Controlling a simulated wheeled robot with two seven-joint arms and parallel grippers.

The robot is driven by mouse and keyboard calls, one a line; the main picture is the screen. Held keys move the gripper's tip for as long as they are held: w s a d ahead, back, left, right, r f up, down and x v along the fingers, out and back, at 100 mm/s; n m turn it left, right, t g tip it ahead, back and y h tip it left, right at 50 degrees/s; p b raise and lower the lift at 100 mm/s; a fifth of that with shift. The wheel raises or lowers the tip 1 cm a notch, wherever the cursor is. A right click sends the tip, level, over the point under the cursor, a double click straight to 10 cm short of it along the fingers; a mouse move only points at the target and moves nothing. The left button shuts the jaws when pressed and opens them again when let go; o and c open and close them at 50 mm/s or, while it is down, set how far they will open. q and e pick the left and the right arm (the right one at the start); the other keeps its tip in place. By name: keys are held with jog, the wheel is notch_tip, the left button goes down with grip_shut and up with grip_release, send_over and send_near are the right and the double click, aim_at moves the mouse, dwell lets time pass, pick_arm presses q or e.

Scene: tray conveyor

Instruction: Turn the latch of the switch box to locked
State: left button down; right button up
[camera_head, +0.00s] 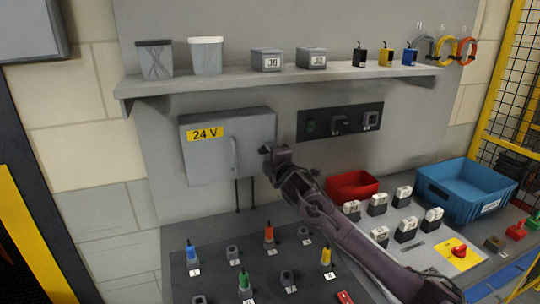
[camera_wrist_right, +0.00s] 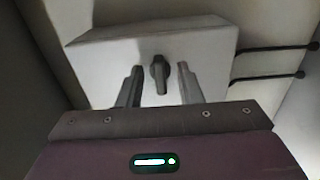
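The switch box (camera_head: 205,160) is a grey wall box with a yellow "24 V" label, in the head view left of centre. Its latch (camera_head: 234,154) is a slim grey handle near the right side of the door, roughly upright with a slight tilt. My right gripper (camera_head: 268,150) is just right of the latch, in front of the box's right edge. In the right wrist view the box (camera_wrist_right: 205,45) lies ahead, and the latch (camera_wrist_right: 159,73) stands between the two open fingers (camera_wrist_right: 158,85), apparently touching neither. My left gripper is not in view.
A black socket panel (camera_head: 340,122) is right of the box. Below, the bench holds coloured plugs, a red bin (camera_head: 352,186) and a blue crate (camera_head: 466,187). Two cables (camera_head: 237,195) hang below the box.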

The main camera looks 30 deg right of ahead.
jog(key=shift+s+a+f, duration=0.1)
jog(key=shift+s+f, duration=0.05)
jog(key=shift+s, duration=0.1)
jog(key=b+v, duration=0.2)
jog(key=v, duration=0.5)
jog(key=shift+s+b, duration=0.15)
jog(key=shift+b, duration=0.15)
